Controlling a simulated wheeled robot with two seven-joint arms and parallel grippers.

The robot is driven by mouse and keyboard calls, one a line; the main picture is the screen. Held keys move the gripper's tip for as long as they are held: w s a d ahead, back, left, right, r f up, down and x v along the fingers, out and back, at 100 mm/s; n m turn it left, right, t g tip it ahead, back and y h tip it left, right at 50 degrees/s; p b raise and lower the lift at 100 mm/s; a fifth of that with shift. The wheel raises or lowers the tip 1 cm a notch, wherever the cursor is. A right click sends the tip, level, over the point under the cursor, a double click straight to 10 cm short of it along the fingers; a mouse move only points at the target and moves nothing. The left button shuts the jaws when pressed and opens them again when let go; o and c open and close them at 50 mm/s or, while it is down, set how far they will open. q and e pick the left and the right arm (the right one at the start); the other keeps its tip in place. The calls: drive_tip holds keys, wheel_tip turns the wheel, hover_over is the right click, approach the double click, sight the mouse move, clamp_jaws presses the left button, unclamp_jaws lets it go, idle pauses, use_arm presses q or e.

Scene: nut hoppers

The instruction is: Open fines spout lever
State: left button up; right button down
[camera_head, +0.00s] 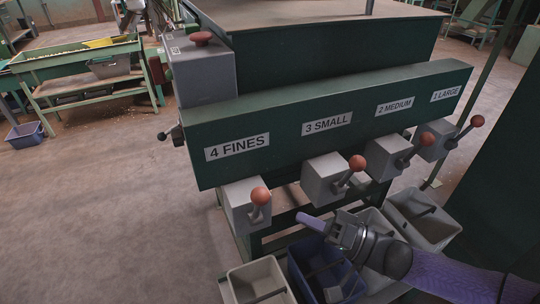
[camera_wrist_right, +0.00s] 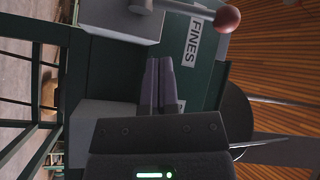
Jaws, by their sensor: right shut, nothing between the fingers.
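The fines spout lever (camera_head: 260,197) has a red ball knob on a short grey rod. It is mounted on a grey spout box (camera_head: 238,214) below the "4 FINES" label (camera_head: 237,147). In the wrist view the knob (camera_wrist_right: 227,18) is at the top, with its rod running left to the spout box (camera_wrist_right: 120,20). My right gripper (camera_head: 306,221) is right of and below this lever in the head view, apart from it. Its fingers (camera_wrist_right: 158,85) are shut and empty in the wrist view. My left gripper is not in view.
Similar levers sit on the small (camera_head: 351,170), medium (camera_head: 408,153) and large (camera_head: 466,130) spouts to the right. A beige bin (camera_head: 232,287) and a blue bin (camera_head: 296,277) stand below.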

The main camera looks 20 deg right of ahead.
sight(267, 199)
drive_tip(key=w+a+r+m, duration=0.1)
drive_tip(key=w+r, duration=0.1)
drive_tip(key=w+a+r+m+b, duration=0.1)
drive_tip(key=w+a+r, duration=0.1)
drive_tip(key=w, duration=0.1)
drive_tip(key=w+a+r+m+y, duration=0.1)
drive_tip(key=w+a, duration=0.1)
drive_tip(key=shift+w+a+r+t, duration=0.2)
drive_tip(key=shift+r+t, duration=0.1)
drive_tip(key=shift+r, duration=0.1)
drive_tip(key=shift+s+a, duration=0.15)
drive_tip(key=shift+a, duration=0.25)
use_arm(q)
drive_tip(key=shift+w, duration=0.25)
use_arm(e)
drive_tip(key=shift+s+a+f, duration=0.1)
drive_tip(key=shift+s+f, duration=0.15)
drive_tip(key=shift+s, duration=0.55)
drive_tip(key=shift+s+a+f, duration=0.1)
drive_tip(key=shift+s+f, duration=0.1)
drive_tip(key=shift+s, duration=0.6)
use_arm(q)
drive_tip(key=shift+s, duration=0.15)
